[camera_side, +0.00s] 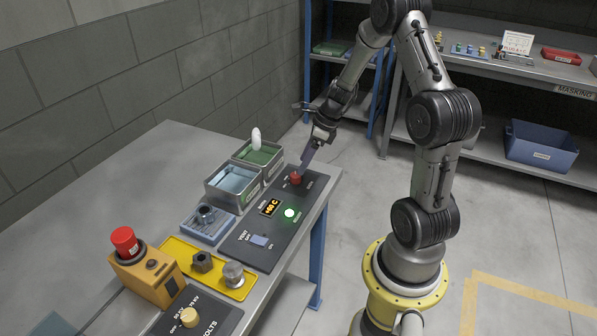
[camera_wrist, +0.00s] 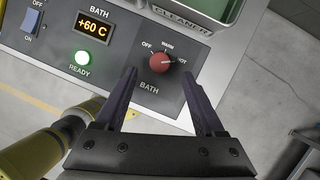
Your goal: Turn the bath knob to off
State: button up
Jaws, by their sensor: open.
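The red bath knob (camera_wrist: 161,62) sits on the dark control panel (camera_wrist: 133,50), with OFF, WARM and HOT printed around it. Its white mark appears to point right, toward HOT. In the side view the knob (camera_side: 295,178) is at the far end of the panel. My gripper (camera_wrist: 160,76) is open and empty, with one dark finger on each side of the knob in the picture. In the side view my gripper (camera_side: 306,160) is close above the knob; I cannot tell whether it touches. The display (camera_wrist: 92,27) reads +60 C, and the green READY light (camera_wrist: 82,58) is lit.
A metal tank labelled CLEANER (camera_wrist: 193,15) stands close beside the panel. Two open tanks (camera_side: 232,185) line its left side in the side view, with a white object (camera_side: 256,138) over the farther one. A blue switch (camera_side: 259,240) is nearer. The table edge is close to the knob.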

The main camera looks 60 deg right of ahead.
aim_at(296, 178)
jog(key=shift+x, duration=2.4)
grip_shut()
